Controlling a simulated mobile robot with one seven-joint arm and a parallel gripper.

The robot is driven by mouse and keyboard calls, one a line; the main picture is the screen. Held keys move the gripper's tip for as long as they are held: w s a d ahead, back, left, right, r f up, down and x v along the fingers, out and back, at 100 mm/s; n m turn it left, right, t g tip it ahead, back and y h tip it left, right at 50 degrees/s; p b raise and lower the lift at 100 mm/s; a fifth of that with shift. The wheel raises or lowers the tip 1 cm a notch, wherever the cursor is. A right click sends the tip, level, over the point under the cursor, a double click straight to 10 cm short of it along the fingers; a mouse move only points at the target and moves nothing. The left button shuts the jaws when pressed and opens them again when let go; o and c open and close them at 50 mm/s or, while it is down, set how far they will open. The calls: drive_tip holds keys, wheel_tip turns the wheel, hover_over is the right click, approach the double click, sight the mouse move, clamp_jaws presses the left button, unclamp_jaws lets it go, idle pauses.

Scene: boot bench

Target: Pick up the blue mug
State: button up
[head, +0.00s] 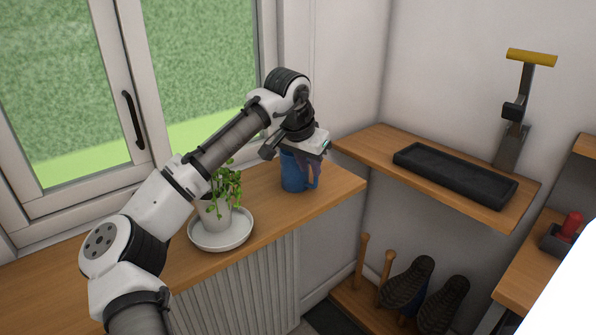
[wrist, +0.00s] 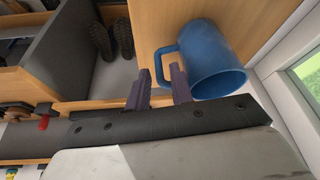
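The blue mug (head: 291,174) stands upright on the wooden window sill, near its right end. In the wrist view the mug (wrist: 212,62) is just beyond my fingers, with its handle on the left. My gripper (head: 314,165) is at the mug's right side in the head view and hides part of its upper body. In the wrist view my gripper (wrist: 160,72) has its two purple fingers apart, with the handle showing in the gap between them. I cannot tell whether either finger touches the handle.
A potted plant (head: 215,211) in a white saucer (head: 222,241) stands on the sill (head: 340,184) left of the mug. The window is behind. A shelf with a black tray (head: 455,174) is at right, with boots (head: 408,284) below. The sill ends just right of the mug.

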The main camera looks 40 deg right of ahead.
sight(294, 180)
drive_tip(key=p+x, duration=0.1)
drive_tip(key=x, duration=0.4)
drive_tip(key=shift+d, duration=0.15)
drive_tip(key=shift+s+r, duration=0.1)
clamp_jaws()
